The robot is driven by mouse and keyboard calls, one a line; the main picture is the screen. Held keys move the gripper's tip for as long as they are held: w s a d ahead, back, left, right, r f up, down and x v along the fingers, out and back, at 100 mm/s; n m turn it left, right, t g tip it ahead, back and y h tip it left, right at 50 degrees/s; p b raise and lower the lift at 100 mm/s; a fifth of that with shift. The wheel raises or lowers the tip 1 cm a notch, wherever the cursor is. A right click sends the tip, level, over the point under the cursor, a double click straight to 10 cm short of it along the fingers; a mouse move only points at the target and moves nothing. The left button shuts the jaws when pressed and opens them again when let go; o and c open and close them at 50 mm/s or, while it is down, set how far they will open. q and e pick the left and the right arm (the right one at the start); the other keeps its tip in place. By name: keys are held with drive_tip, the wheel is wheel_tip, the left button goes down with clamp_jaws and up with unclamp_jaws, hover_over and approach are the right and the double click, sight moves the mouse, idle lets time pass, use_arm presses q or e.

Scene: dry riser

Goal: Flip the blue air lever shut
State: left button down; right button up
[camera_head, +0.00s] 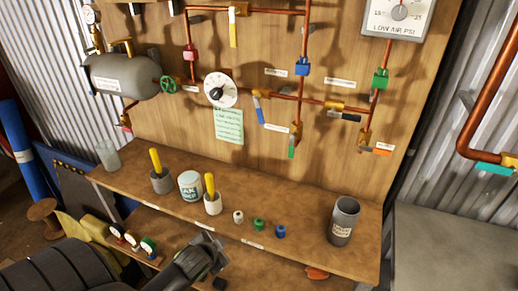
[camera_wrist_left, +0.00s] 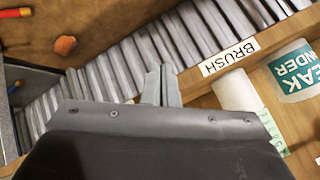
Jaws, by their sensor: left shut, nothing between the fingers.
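The blue air lever (camera_head: 258,111) hangs from a brass valve on the copper pipes of the wooden wall panel, tilted slightly off vertical. It lies just right of the round white dial (camera_head: 220,90). My left gripper (camera_head: 211,246) is low in front of the shelf, well below the lever and apart from it. Its fingers (camera_wrist_left: 161,85) are together and empty in the left wrist view, where the lever does not show. My right gripper is in neither view.
The shelf (camera_head: 300,222) holds a white can (camera_head: 190,185), two yellow-handled brushes, small coloured caps and a dark grey cup (camera_head: 343,220). Near the lever are a green-handled valve (camera_head: 292,150), a black lever (camera_head: 345,116) and a green notice (camera_head: 229,124). Air above the shelf's middle is clear.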

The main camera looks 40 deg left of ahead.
use_arm(q)
wheel_tip(320, 180, up, 5)
drive_tip(key=w+t, duration=0.1)
drive_tip(key=m+t+h, duration=0.5)
drive_tip(key=m+t, duration=0.4)
drive_tip(key=m, duration=0.4)
approach(260, 110)
drive_tip(key=d, duration=0.6)
drive_tip(key=w+a+f+p, duration=0.1)
drive_tip(key=w+a+p, duration=0.2)
drive_tip(key=w, duration=0.5)
drive_tip(key=shift+p, duration=0.7)
drive_tip(key=shift+w+f, duration=0.1)
